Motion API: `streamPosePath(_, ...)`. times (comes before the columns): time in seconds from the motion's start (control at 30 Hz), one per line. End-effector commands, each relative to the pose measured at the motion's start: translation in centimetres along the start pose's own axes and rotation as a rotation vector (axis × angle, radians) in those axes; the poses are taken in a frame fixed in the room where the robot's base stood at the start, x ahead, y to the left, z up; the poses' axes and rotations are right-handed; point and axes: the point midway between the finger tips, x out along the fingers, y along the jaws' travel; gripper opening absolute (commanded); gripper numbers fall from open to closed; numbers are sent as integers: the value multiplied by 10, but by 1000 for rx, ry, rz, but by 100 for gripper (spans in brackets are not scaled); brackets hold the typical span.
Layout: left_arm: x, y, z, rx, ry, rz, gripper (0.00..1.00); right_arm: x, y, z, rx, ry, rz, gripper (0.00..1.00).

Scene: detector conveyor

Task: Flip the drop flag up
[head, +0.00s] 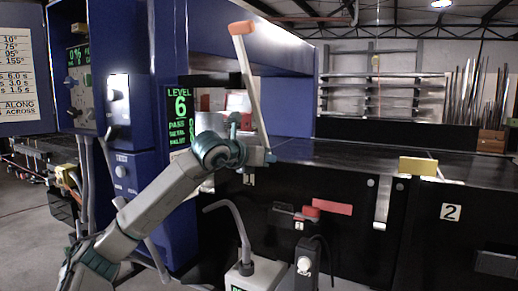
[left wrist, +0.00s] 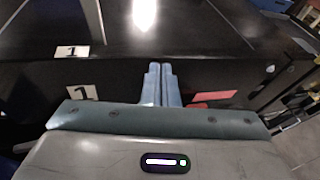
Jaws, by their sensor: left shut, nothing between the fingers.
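A red flag (head: 331,206) lies flat, sticking out to the right from a small dark mount on the conveyor's black side panel. The same red flag shows in the left wrist view (left wrist: 214,96), to the right of the fingers. My left gripper (head: 270,157) is at the conveyor's near edge, above and left of the flag and apart from it. Its two blue-grey fingers (left wrist: 161,72) are shut together with nothing between them. My right gripper is in neither view.
A pale post with an orange top (head: 242,28) rises beside my left gripper. A bent grey handle (head: 236,222) and a black box with a white knob (head: 304,265) stand below. A yellow block (head: 418,165) is on the edge at right. The belt top (head: 335,153) looks clear.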

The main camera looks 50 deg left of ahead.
Motion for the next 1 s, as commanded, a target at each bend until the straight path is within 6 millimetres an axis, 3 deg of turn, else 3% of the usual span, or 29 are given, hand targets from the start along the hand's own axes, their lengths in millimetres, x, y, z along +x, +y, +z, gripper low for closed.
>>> streamPosePath(0.03,-12,22,14,14,-1,86,0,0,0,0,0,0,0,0)
streamPosePath(0.1,-24,44,26,21,3,179,0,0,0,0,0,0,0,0)
streamPosePath(0.27,-34,65,36,20,8,263,0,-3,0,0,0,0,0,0)
streamPosePath(0.47,-13,69,38,17,13,260,0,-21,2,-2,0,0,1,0)
streamPosePath(0.7,26,79,38,17,11,258,0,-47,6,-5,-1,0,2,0)
streamPosePath(1.0,57,88,35,21,10,259,0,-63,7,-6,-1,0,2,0)
